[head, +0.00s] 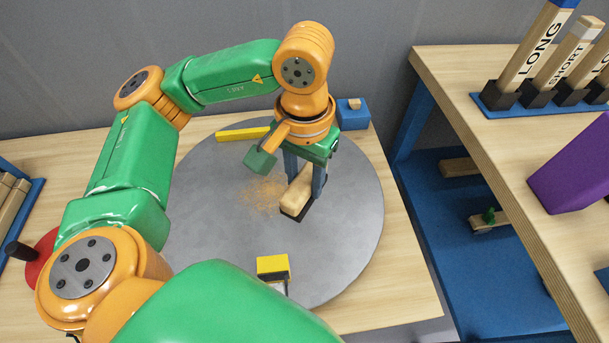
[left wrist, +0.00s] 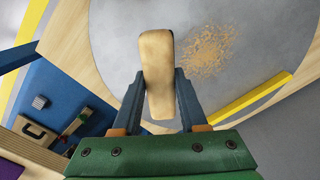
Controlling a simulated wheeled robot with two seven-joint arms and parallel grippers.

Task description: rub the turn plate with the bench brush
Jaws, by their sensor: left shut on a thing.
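The turn plate (head: 215,245) is a large round grey disc on the wooden table. A patch of tan dust (head: 262,194) lies on it; the dust also shows in the left wrist view (left wrist: 206,52). The bench brush (head: 298,190) has a pale wooden block with a dark bristle edge at the bottom. My left gripper (head: 304,192) is shut on the brush, fingers pointing down, over the plate just right of the dust. In the left wrist view the brush (left wrist: 158,65) sits between both fingers. Whether the bristles touch the plate is hard to tell. My right gripper is not in view.
A blue block with a wooden peg (head: 352,114) stands behind right. A red disc with a black knob (head: 38,258) is left. A higher table (head: 480,125) with labelled posts and a purple block (head: 570,165) stands right.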

